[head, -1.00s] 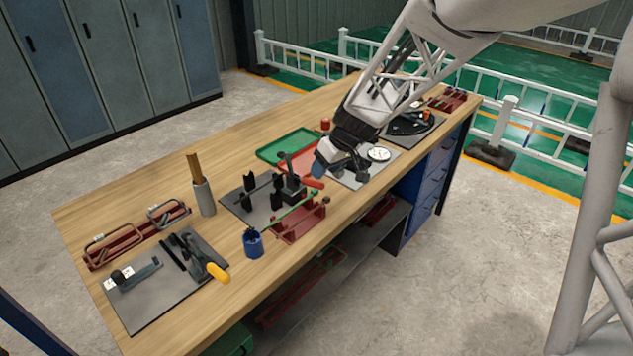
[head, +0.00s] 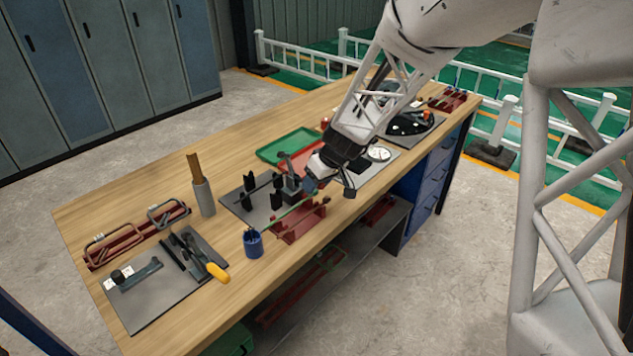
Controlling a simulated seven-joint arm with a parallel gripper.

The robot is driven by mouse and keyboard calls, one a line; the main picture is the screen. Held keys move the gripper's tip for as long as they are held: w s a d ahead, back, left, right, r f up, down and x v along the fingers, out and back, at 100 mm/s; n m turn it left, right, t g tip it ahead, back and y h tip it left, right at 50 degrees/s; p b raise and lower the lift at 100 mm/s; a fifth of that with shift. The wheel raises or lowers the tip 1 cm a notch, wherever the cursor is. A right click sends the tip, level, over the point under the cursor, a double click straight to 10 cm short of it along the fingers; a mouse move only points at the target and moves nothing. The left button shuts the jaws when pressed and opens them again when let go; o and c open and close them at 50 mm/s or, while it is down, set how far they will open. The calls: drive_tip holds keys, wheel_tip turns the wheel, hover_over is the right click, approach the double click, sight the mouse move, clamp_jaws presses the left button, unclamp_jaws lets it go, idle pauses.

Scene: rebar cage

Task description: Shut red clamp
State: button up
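The red clamp (head: 291,186) stands on a grey plate (head: 240,207) near the middle of the bench, with dark metal parts around it. Its red handle, at the right of the clamp, is mostly hidden behind my gripper. My gripper (head: 320,186) is low over the right end of the clamp, pointing down and left. I cannot tell whether it touches the handle or how far its fingers are apart.
A green rod on a red stand (head: 300,220) lies close in front of the clamp. A blue cup (head: 253,243), a yellow-handled clamp (head: 217,272) and a grey holder (head: 204,198) stand left. A green tray (head: 288,143) lies behind; a dial gauge (head: 379,154) lies right.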

sight(289, 158)
clamp_jaws()
drive_tip(key=shift+a+r, duration=0.1)
drive_tip(key=shift+r, duration=0.15)
drive_tip(key=shift+w+a+r+g+h, duration=0.2)
drive_tip(key=shift+w+r+g+h, duration=0.05)
drive_tip(key=shift+r+g+h, duration=0.3)
drive_tip(key=shift+w+a+r+g+h, duration=0.15)
drive_tip(key=shift+w+r+g+h, duration=0.1)
drive_tip(key=shift+r+g+h, duration=0.25)
drive_tip(key=shift+w+a+r+g+h, duration=0.3)
drive_tip(key=shift+a+r+g+h, duration=0.1)
drive_tip(key=shift+g+h, duration=0.15)
drive_tip(key=shift+w+a+r+g+h, duration=0.3)
drive_tip(key=shift+r+g+h, duration=0.1)
drive_tip(key=shift+g+h, duration=0.1)
drive_tip(key=shift+w+a+r+m+g+h, duration=0.2)
drive_tip(key=shift+w+a+r+g+h, duration=0.15)
drive_tip(key=shift+w+a+g+h, duration=0.6)
drive_tip(key=shift+w+a+r+m+g+h, duration=0.2)
drive_tip(key=shift+w+a+r+g+h, duration=0.35)
drive_tip(key=shift+g+h, duration=0.7)
drive_tip(key=shift+w+a+r+m+g+h, duration=0.2)
drive_tip(key=shift+w+a+g+h, duration=0.65)
drive_tip(key=shift+w+g+h, duration=0.2)
drive_tip(key=shift+a, duration=0.1)
drive_tip(key=shift+o, duration=0.7)
unclamp_jaws()
